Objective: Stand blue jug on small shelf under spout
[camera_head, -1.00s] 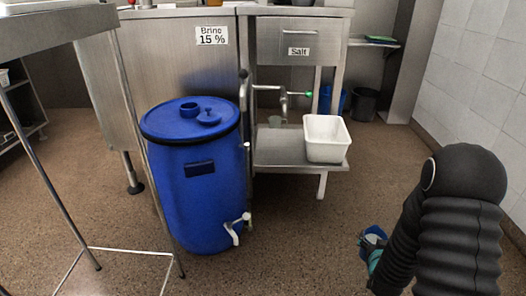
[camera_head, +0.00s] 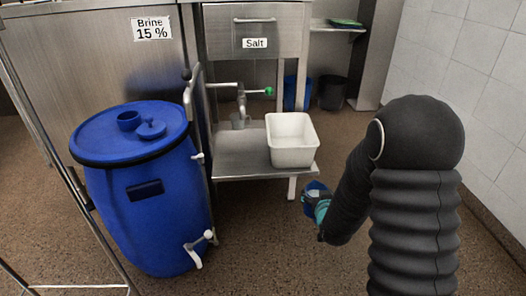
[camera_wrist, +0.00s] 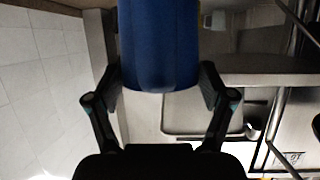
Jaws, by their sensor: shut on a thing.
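The blue jug (camera_wrist: 158,45) fills the top middle of the wrist view, between the two fingers of my gripper (camera_wrist: 160,85). My gripper is shut on it. In the head view the jug (camera_head: 314,188) is a small blue shape at the end of my gripper (camera_head: 321,208), partly hidden by it, in front and right of the shelf. The small steel shelf (camera_head: 235,164) is low beneath the salt drawer. The spout (camera_head: 241,100), with a green-tipped lever, hangs above the shelf's left part. A small grey cup-like thing (camera_head: 238,121) shows just below the spout.
A white tub (camera_head: 291,140) takes up the right part of the shelf. A big blue barrel (camera_head: 150,205) with a white tap stands left of it. A steel pipe (camera_head: 190,105) rises at the shelf's left edge. The floor before the shelf is clear.

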